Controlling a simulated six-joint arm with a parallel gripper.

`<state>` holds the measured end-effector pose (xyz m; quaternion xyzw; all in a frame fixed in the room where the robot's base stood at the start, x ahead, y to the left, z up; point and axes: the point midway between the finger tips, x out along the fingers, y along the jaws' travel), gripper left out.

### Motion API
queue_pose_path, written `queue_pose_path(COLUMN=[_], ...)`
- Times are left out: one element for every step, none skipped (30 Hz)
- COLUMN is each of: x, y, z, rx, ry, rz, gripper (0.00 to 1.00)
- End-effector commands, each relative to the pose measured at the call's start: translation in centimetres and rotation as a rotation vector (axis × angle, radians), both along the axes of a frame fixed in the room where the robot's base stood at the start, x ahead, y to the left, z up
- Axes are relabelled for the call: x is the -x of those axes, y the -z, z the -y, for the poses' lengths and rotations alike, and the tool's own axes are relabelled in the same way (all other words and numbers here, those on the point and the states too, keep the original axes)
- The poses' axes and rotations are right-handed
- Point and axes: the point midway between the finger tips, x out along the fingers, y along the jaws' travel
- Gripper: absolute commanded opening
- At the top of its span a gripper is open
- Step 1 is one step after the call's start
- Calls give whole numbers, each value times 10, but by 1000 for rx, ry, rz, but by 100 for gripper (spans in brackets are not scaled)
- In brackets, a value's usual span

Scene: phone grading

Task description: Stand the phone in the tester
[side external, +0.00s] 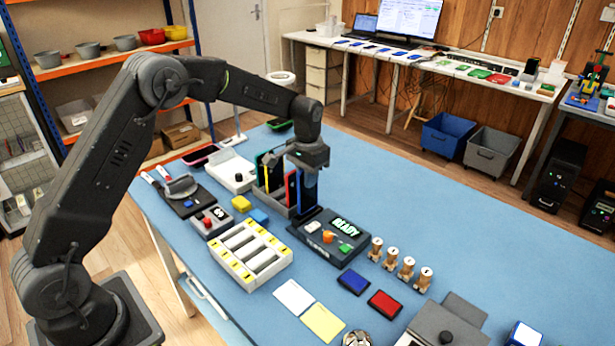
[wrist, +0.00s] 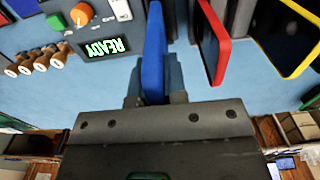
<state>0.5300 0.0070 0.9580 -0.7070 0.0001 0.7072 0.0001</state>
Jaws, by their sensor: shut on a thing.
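The blue phone (side external: 309,190) is upright in my gripper (side external: 308,168), which is shut on its upper part. In the wrist view the phone (wrist: 154,48) shows edge-on, as a narrow blue slab between the fingers of my gripper (wrist: 154,90). The tester (side external: 333,237) is a dark box with a lit green READY display, an orange knob and a green button. The phone's lower end is at the dark dock at the tester's back left; I cannot tell whether it is seated or just above. The tester's panel (wrist: 82,42) also shows in the wrist view.
A rack (side external: 272,196) with a red phone (wrist: 214,42) and a yellow-edged phone (wrist: 291,38) stands close to my gripper. A white slotted tray (side external: 243,252) and several brass-coloured pegs (side external: 391,257) flank the tester. The blue table's right side (side external: 440,200) is clear.

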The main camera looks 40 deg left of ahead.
Motion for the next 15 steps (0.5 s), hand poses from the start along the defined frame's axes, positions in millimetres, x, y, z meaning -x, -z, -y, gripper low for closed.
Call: queue_pose_path(x=[0, 0, 0, 0, 0, 0, 0, 0, 0, 0, 0, 0, 0, 0, 0], y=[0, 0, 0, 1, 1, 2, 3, 4, 5, 6, 7, 9, 10, 11, 12], z=[0, 0, 0, 0, 0, 0, 0, 0, 0, 0, 0, 0, 0, 0, 0], rx=[0, 0, 0, 0, 0, 0, 0, 0, 0, 0, 0, 0, 0, 0, 0], ry=[0, 0, 0, 0, 0, 0, 0, 0, 0, 0, 0, 0, 0, 0, 0], rz=[1, 1, 1, 1, 1, 1, 1, 1, 0, 0, 0, 0, 0, -1, -1], gripper=[0, 0, 0, 0, 0, 0, 0, 0, 0, 0, 0, 0, 0, 0, 0])
